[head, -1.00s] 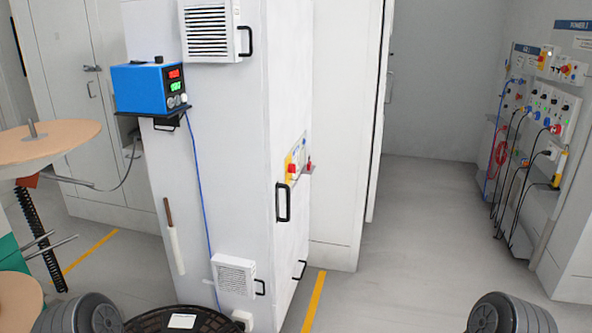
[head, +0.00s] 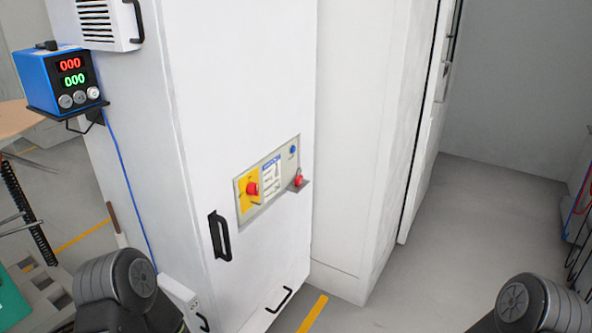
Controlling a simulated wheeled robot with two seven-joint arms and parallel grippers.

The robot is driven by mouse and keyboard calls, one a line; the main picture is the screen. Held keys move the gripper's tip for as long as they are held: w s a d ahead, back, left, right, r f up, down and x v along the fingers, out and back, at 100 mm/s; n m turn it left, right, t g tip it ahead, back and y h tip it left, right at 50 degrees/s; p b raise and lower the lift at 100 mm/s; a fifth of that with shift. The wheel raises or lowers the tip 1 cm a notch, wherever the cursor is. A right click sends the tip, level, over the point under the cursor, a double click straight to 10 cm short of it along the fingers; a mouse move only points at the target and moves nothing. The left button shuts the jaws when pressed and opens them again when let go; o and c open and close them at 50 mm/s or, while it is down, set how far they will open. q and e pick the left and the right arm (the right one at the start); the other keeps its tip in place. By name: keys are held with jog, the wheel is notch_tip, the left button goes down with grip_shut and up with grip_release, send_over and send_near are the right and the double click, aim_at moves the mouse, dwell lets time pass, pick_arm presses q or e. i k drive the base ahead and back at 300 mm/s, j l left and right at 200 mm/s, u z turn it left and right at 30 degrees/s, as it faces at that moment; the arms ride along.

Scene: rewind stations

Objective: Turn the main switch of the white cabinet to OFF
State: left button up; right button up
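The white cabinet (head: 250,80) stands in the middle of the head view, its door face turned to the right. The main switch (head: 252,189) is a red knob on a yellow plate on a grey panel (head: 247,211) of that face. The knob's exact position is too small to read. A small red item (head: 298,180) sits on a little ledge at the panel's right end. Parts of my two arms show at the bottom left and bottom right, apart from the cabinet. Neither gripper is in view.
A blue power supply (head: 55,80) with red and green displays sits on a bracket on the cabinet's left side. Black handles (head: 220,236) stick out from the cabinet's faces. The floor (head: 420,270) to the right is clear, with a yellow line (head: 312,314) near the cabinet.

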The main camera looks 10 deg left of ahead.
aim_at(253, 187)
jog(key=i+l, duration=0.2)
jog(key=l, duration=0.15)
jog(key=i+l+u, duration=0.1)
jog(key=l, duration=0.2)
jog(key=i+l, duration=0.2)
jog(key=l, duration=0.15)
jog(key=i+l+u, duration=0.1)
jog(key=l, duration=0.25)
jog(key=i+l, duration=0.25)
jog(key=i+l+u, duration=0.1)
jog(key=l, duration=0.35)
